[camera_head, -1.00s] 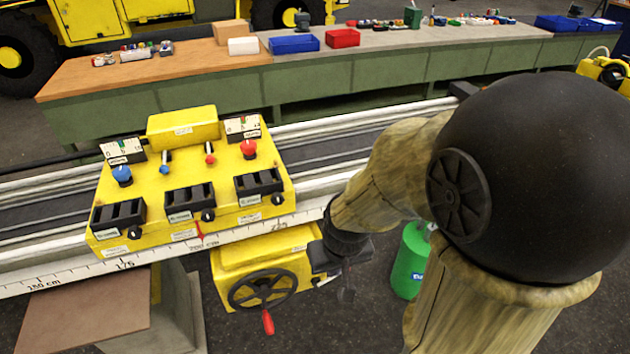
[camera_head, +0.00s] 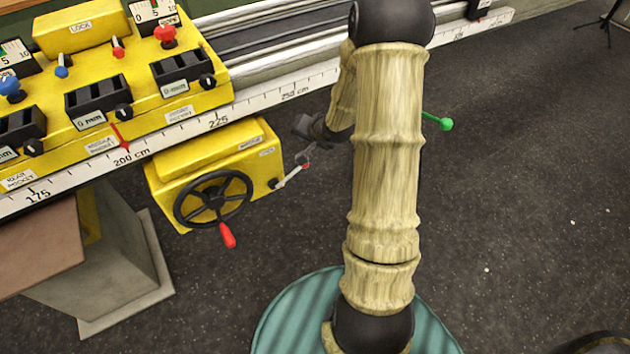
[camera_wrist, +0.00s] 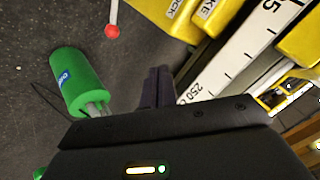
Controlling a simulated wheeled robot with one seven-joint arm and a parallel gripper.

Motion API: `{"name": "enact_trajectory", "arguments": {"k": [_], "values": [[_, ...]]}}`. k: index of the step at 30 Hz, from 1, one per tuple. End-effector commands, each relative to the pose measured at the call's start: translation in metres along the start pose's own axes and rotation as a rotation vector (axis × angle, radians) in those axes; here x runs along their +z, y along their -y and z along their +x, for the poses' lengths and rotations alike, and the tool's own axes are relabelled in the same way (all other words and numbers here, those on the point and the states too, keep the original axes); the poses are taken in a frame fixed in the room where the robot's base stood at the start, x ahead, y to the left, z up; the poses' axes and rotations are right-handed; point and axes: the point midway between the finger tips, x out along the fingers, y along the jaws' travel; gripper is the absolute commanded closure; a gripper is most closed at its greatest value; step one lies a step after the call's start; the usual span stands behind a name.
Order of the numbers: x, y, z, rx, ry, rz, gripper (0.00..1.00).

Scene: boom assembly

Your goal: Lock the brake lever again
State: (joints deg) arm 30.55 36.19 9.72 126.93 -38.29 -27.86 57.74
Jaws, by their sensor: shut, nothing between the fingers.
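The brake lever (camera_head: 291,177) is a thin pale rod with a red tip on the right side of the yellow handwheel box (camera_head: 250,150). In the head view it slants up and right from its pivot. In the wrist view the red-tipped lever (camera_wrist: 113,30) hangs at the top, left of the box labels, apart from my fingers. My gripper (camera_head: 302,157) is just above the lever's tip in the head view; I cannot tell whether it touches there. In the wrist view my gripper (camera_wrist: 158,72) is shut and empty. Labels on the box top are partly readable.
A black handwheel (camera_head: 213,198) with a red handle is on the box front. The white scale rail (camera_head: 260,103) runs above the box, with the yellow control panel (camera_head: 150,105) on it. A green cylinder (camera_wrist: 68,82) stands near my gripper. Dark floor lies open at right.

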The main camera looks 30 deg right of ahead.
Motion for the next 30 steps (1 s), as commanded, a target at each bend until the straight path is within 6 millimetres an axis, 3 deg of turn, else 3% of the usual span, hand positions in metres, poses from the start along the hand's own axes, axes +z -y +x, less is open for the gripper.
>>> {"name": "enact_trajectory", "arguments": {"k": [1,3,12,22,27,30], "values": [[0.006,-0.022,0.027,-0.039,-0.007,0.062,1.00],[0.007,-0.038,0.048,-0.103,-0.017,0.145,1.00],[0.018,-0.109,0.120,-0.412,-0.006,0.524,1.00],[0.043,-0.190,0.160,-0.776,0.088,0.920,1.00],[0.060,-0.237,0.168,-0.984,0.174,1.109,1.00],[0.067,-0.253,0.166,-1.069,0.219,1.177,1.00]]}}
